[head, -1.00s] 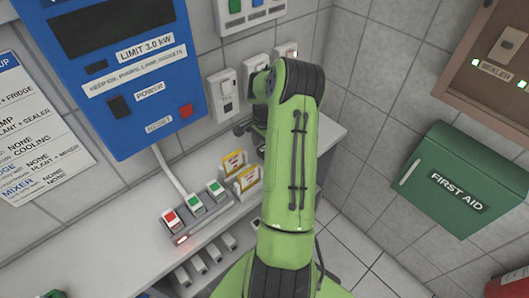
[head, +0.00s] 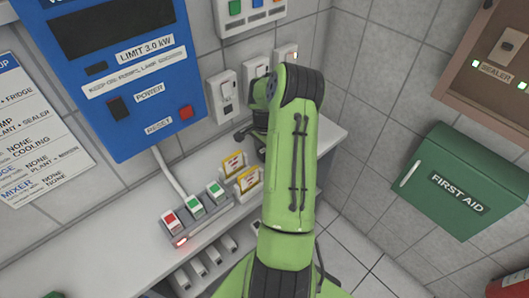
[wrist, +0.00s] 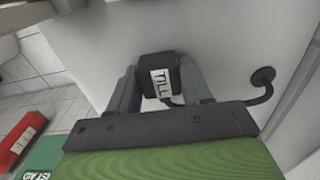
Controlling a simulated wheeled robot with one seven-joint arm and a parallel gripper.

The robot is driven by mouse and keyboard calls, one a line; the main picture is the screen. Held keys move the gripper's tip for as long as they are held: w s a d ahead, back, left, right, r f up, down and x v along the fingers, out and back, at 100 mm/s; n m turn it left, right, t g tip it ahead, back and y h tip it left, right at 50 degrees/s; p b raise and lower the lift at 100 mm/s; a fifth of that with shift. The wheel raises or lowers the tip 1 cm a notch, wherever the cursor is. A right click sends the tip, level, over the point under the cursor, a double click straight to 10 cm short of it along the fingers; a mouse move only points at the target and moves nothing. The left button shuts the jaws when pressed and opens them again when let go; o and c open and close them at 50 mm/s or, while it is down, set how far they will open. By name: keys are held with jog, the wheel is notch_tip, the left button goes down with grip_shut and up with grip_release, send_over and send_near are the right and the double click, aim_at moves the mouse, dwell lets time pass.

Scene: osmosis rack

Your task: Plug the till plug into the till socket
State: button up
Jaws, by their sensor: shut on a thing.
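The till plug (wrist: 145,72) is a black block with a white TILL label, held between the two grey fingers of my gripper (wrist: 158,86) in the wrist view. Its black cable runs right to a round black grommet (wrist: 263,76) on a pale surface. In the head view my green arm hides the plug and most of my gripper. Pale wall outlets stand in a row: a left one (head: 224,94), a middle one (head: 255,72) partly behind my arm, and a right one (head: 286,54). I cannot tell which is the till socket.
A grey shelf (head: 150,232) carries a power strip (head: 203,219) with red and green switches and yellow-edged cards (head: 247,180). A blue limit box (head: 120,60) hangs above. A green first aid box (head: 455,180) and brown sealer panel (head: 485,60) are at right.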

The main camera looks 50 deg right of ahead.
aim_at(264, 150)
notch_tip(264, 150, up, 10)
jog(key=shift+r+p, duration=0.1)
jog(key=shift+p, duration=0.6)
